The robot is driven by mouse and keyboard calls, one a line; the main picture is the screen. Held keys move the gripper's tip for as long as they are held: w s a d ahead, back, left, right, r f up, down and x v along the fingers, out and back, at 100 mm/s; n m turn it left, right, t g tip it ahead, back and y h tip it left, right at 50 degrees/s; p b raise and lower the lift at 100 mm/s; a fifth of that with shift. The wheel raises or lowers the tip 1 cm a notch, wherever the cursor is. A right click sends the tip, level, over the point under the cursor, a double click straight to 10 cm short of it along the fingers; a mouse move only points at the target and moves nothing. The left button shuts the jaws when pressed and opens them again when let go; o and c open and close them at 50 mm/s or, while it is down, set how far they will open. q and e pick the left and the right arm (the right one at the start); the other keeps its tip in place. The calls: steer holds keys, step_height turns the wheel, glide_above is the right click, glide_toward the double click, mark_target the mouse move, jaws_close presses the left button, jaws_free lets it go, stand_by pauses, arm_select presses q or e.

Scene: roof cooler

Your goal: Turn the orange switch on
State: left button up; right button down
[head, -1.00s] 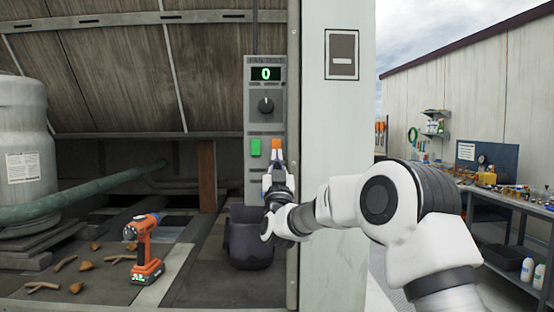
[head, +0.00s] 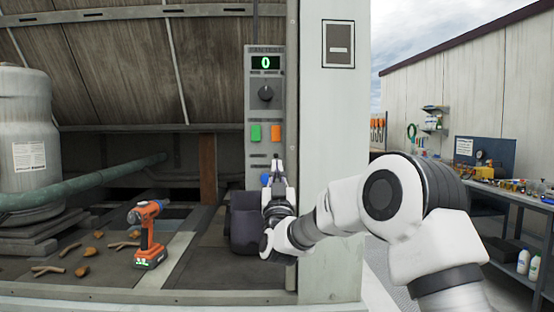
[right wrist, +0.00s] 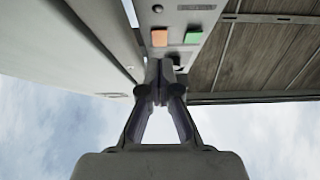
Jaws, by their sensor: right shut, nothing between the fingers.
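The orange switch (head: 277,134) is on the grey fan test panel (head: 264,100), to the right of a green switch (head: 256,133). It also shows in the right wrist view (right wrist: 159,38), just beyond the fingertips. My right gripper (head: 276,164) is shut and empty, with its fingertips below the orange switch and apart from it in the head view. The right wrist view also shows the shut fingers (right wrist: 159,70). The panel's display (head: 265,63) reads a green 0, with a dark knob (head: 265,93) below it. My left gripper is not in view.
A pale post (head: 331,120) borders the panel on the right. A workbench (head: 510,190) stands farther right.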

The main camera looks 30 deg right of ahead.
steer(key=v, duration=0.4)
steer(key=shift+w+d+f, duration=0.1)
steer(key=shift+w+f, duration=0.1)
